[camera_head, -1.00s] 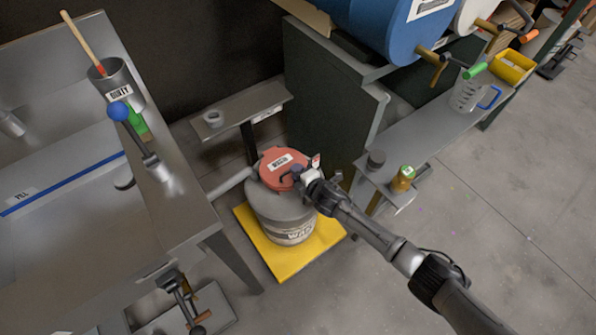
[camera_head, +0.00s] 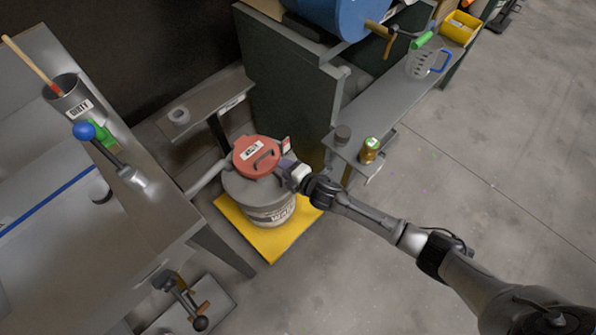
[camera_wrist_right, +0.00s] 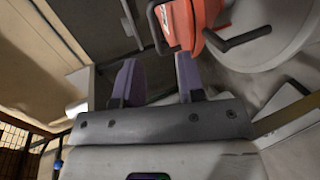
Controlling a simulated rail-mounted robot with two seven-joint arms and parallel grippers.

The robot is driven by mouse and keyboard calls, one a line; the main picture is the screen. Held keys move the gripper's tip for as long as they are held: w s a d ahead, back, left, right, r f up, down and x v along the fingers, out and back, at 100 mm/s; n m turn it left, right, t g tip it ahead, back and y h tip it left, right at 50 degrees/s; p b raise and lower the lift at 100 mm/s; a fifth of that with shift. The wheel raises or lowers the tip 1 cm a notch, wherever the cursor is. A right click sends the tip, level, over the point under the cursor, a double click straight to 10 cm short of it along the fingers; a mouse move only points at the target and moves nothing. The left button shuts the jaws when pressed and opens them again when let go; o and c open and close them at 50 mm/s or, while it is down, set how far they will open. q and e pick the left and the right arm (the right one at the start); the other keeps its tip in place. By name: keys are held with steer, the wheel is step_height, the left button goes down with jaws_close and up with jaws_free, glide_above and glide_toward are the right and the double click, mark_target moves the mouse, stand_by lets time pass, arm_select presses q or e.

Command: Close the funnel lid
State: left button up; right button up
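The red round funnel lid (camera_head: 250,147) lies over the top of a grey waste drum (camera_head: 262,196), with a white label and a dark bar handle (camera_head: 266,160). It looks flat in the head view; I cannot tell whether it is fully seated. My right gripper (camera_head: 289,171) is just right of the lid, near the drum's upper rim. In the right wrist view, the two purple fingers (camera_wrist_right: 158,78) are apart with nothing between them. The red lid (camera_wrist_right: 207,22) shows beyond them at upper right. My left gripper is not in view.
The drum stands on a yellow tray (camera_head: 262,244). A metal bench (camera_head: 150,212) is at left, a small shelf (camera_head: 210,108) behind. A dark cabinet (camera_head: 285,90) and a ledge with a jar (camera_head: 369,150) and jug (camera_head: 421,63) are at right. Floor at right is clear.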

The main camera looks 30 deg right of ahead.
steer(key=shift+p+v, duration=0.85)
steer(key=shift+v, duration=1.95)
